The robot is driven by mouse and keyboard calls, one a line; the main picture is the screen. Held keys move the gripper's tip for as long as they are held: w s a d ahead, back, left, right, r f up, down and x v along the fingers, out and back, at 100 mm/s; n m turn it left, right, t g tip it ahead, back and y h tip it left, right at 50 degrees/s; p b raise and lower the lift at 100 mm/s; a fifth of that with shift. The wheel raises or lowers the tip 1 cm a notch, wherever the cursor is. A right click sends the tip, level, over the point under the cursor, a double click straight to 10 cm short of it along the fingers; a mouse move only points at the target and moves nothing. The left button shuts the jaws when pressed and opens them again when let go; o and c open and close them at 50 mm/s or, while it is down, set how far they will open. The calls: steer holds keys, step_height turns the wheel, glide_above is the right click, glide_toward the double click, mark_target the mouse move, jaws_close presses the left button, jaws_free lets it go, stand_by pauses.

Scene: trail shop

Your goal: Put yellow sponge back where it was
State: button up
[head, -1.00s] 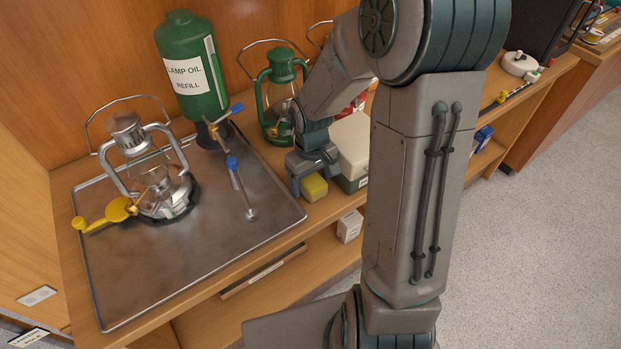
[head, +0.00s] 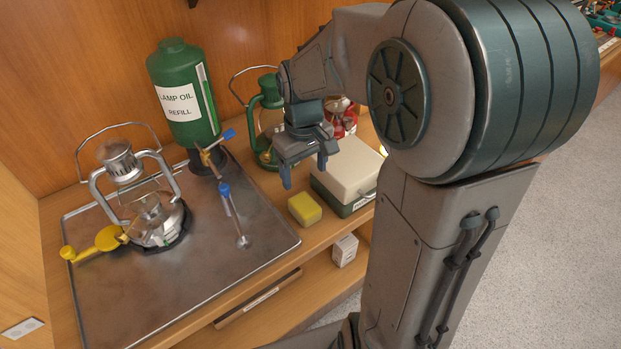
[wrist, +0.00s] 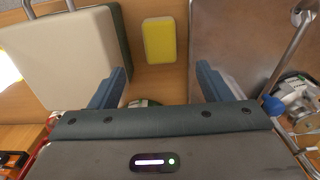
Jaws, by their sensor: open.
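The yellow sponge (head: 305,209) lies flat on the wooden counter, between the metal tray and a cream-and-green box. In the wrist view the sponge (wrist: 159,40) lies beyond my fingertips, roughly centred between them and apart from both. My gripper (head: 304,172) is open and empty. It hangs above the counter, higher than the sponge and a little behind it. In the wrist view both blue fingers of my gripper (wrist: 163,85) are spread wide with nothing between them.
The metal tray (head: 105,290) holds a silver lantern (head: 150,205) with a yellow funnel-like part. A green lamp oil bottle (head: 185,95) and a green lantern (head: 268,125) stand behind. The cream-and-green box (head: 347,170) is close to the sponge's right. A small white carton (head: 344,250) sits on the lower shelf.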

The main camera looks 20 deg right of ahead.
steer(key=s+r+m+t, duration=0.3)
steer(key=s+r, duration=0.1)
steer(key=s, duration=1)
steer(key=shift+r, duration=0.15)
steer(key=shift+a, duration=0.15)
stand_by(0.6)
